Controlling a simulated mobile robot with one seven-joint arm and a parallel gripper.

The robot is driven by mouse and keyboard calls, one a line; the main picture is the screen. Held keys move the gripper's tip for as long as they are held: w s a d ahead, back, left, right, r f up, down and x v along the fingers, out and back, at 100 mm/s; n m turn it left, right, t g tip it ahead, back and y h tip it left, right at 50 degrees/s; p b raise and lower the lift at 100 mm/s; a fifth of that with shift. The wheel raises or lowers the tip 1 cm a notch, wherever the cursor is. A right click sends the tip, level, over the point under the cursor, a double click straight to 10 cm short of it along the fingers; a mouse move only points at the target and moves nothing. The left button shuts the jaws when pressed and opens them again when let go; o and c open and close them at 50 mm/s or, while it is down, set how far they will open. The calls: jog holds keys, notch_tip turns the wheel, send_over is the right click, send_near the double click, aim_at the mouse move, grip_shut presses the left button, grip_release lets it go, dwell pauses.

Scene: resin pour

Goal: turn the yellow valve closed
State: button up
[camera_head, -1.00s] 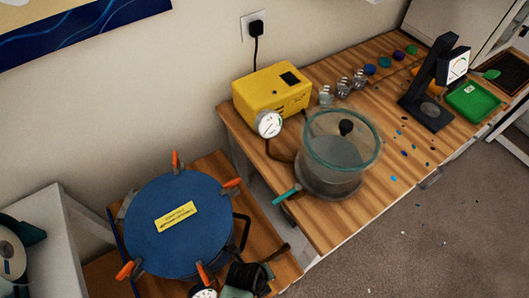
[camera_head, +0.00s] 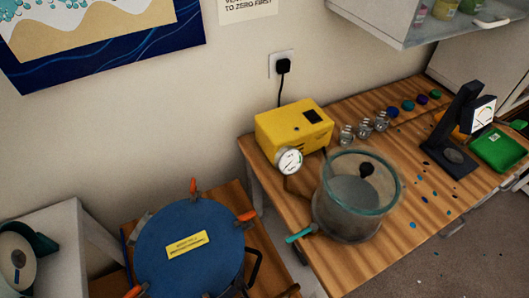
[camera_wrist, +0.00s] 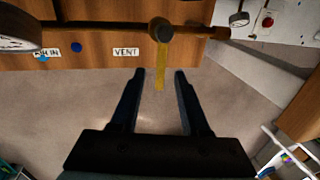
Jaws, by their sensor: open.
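The yellow valve (camera_wrist: 160,62) shows in the wrist view. It has a dark round hub on a brown pipe, and its yellow lever points down the picture. My gripper (camera_wrist: 159,72) is open. Its two dark fingers stand on either side of the lever's lower part, with a gap visible on both sides. I cannot tell the depth between fingers and lever. I cannot make out the yellow valve or my gripper in the head view.
A "VENT" label (camera_wrist: 126,52) is on the wooden edge left of the valve. In the head view, a blue-lidded pot (camera_head: 190,265), a glass chamber (camera_head: 355,195) and a yellow pump box (camera_head: 293,125) stand along the wall.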

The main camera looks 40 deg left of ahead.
notch_tip(320, 180, up, 12)
jog(key=s, duration=0.2)
jog(key=shift+a+f, duration=0.25)
jog(key=shift+a, duration=0.2)
